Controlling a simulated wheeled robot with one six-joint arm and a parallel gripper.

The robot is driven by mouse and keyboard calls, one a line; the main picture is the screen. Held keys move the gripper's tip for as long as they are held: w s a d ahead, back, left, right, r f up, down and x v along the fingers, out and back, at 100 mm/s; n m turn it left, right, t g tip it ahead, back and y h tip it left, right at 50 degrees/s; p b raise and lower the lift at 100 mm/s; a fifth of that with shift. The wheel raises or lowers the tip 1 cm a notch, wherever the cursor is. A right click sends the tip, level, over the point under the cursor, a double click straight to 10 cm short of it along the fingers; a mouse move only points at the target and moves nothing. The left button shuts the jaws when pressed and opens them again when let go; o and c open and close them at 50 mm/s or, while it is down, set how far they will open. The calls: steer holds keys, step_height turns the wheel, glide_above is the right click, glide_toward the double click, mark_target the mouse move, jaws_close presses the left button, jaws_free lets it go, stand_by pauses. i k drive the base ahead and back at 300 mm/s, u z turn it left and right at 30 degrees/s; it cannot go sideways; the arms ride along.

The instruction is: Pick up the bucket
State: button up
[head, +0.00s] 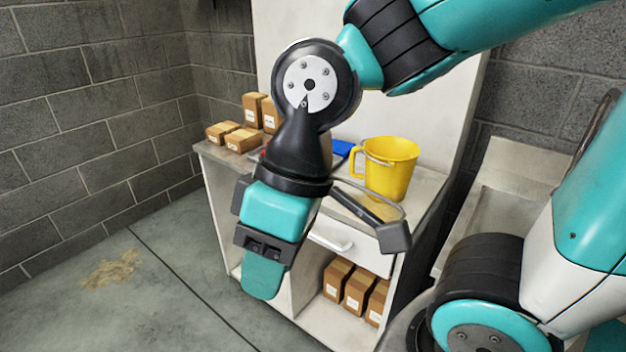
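A yellow bucket (387,168) with a side handle and a thin wire bail stands upright on the worktop (427,186) of a white cabinet, right of the middle in the head view. My gripper (263,278) points down in front of the cabinet, to the left of the bucket and apart from it. One teal finger shows; the rest of the gripper's opening is hidden from this angle, so I cannot tell whether it is open or shut. Nothing shows held in it.
Several small cardboard boxes (243,139) sit on the worktop's left end, and more boxes (357,291) on the shelf below. A blue item (341,150) lies left of the bucket. A drawer handle (331,242) sticks out in front.

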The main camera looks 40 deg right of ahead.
mark_target(390, 162)
steer(key=u, duration=0.3)
steer(key=i, duration=1.8)
steer(key=z, duration=2.35)
